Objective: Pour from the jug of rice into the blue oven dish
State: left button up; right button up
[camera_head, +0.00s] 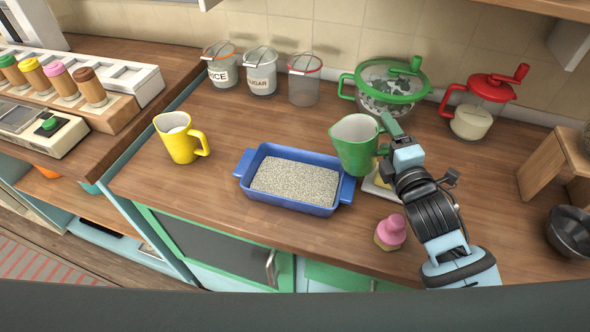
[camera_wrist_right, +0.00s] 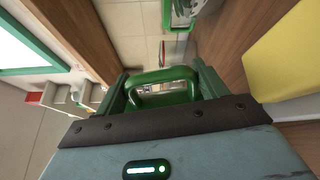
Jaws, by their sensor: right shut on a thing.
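The blue oven dish (camera_head: 244,170) stands on the wooden counter, with a layer of pale, rice-like grains (camera_head: 295,180) spread across its floor. A green jug (camera_head: 354,146) is just to the right of the dish, held about upright; its pale inside shows, and I see no grains in it. My right gripper (camera_head: 391,128) is shut on the jug's handle. In the right wrist view the green handle (camera_wrist_right: 165,84) sits between the fingers. My left gripper is out of view.
Lidded canisters (camera_head: 262,75), a green-lidded bowl (camera_head: 388,88) and a red-lidded container (camera_head: 479,108) line the back. A pink-topped cupcake-like item (camera_head: 390,232) stands near the front. A yellow item on a pale dish (camera_head: 376,190) is partly hidden behind the green jug.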

jog(key=shift+d+f+m, duration=0.25)
jog(key=shift+f+m, duration=0.2)
jog(key=shift+f, duration=0.15)
jog(key=shift+d+f+m, duration=0.25)
jog(key=shift+f+m, duration=0.2)
jog(key=shift+f, duration=0.15)
jog(key=shift+d+m, duration=0.1)
jog(key=shift+m, duration=0.2)
jog(key=shift+r, duration=0.2)
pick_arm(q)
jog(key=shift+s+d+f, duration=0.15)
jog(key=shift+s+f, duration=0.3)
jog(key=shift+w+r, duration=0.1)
pick_arm(e)
jog(key=shift+r, duration=0.1)
jog(key=shift+r+p, duration=0.4)
jog(key=shift+r, duration=1)
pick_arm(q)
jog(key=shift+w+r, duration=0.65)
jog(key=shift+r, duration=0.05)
